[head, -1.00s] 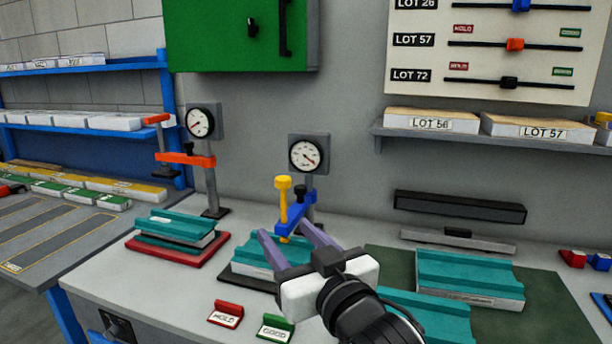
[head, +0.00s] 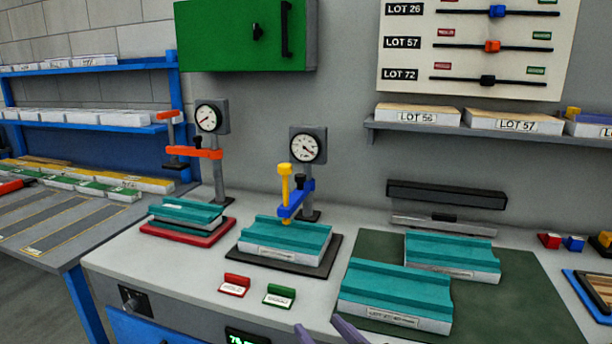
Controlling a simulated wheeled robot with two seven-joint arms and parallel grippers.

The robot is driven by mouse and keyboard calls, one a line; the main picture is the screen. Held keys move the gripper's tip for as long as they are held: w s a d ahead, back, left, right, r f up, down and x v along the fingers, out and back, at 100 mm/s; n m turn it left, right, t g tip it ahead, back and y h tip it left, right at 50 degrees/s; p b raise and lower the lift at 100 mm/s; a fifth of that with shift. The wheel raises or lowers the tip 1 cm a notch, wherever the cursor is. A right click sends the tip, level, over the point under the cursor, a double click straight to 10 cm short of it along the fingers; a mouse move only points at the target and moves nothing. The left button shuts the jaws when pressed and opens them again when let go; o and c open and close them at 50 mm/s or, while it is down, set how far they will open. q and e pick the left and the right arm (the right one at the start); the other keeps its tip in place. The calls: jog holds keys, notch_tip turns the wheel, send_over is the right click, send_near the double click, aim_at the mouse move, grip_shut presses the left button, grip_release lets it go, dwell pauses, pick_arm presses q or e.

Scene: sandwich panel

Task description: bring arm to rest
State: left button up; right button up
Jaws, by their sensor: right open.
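My right gripper (head: 340,332) shows only by its purple fingertips at the bottom edge, just below the near teal panel. The fingers stand apart with nothing between them; the rest of the gripper and arm is out of the picture. My left gripper is not in view. A teal panel (head: 285,236) lies on the black base (head: 325,262) under the blue clamp (head: 296,199) with a yellow knob. Another teal panel (head: 187,211) lies on the red base (head: 215,235) by the orange clamp (head: 195,152). Two teal panels (head: 395,286) (head: 452,252) lie on the green mat (head: 505,312).
Red (head: 235,285) and green (head: 279,295) label stands sit at the bench front. A black bar (head: 446,195) stands behind the mat. A shelf (head: 470,133) holds lot boxes. Small red and blue blocks (head: 573,243) and a blue-edged tray (head: 590,298) are at right.

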jog(key=s+d+f+g+h, duration=0.1)
jog(key=s+d+f, duration=0.3)
jog(key=s+f, duration=0.4)
jog(key=s+d+f+m+g+h, duration=0.1)
jog(key=s+d+f+g, duration=0.1)
jog(key=s+d+f, duration=0.3)
jog(key=s+d+f+g+h, duration=0.1)
jog(key=s+d+f, duration=0.3)
jog(key=s+f, duration=0.8)
notch_tip(320, 180, down, 4)
jog(key=shift+s+d+r+m+g+h, duration=0.15)
jog(key=shift+s+d+m+g+h, duration=0.2)
jog(key=shift+g, duration=0.35)
jog(key=shift+w, duration=0.1)
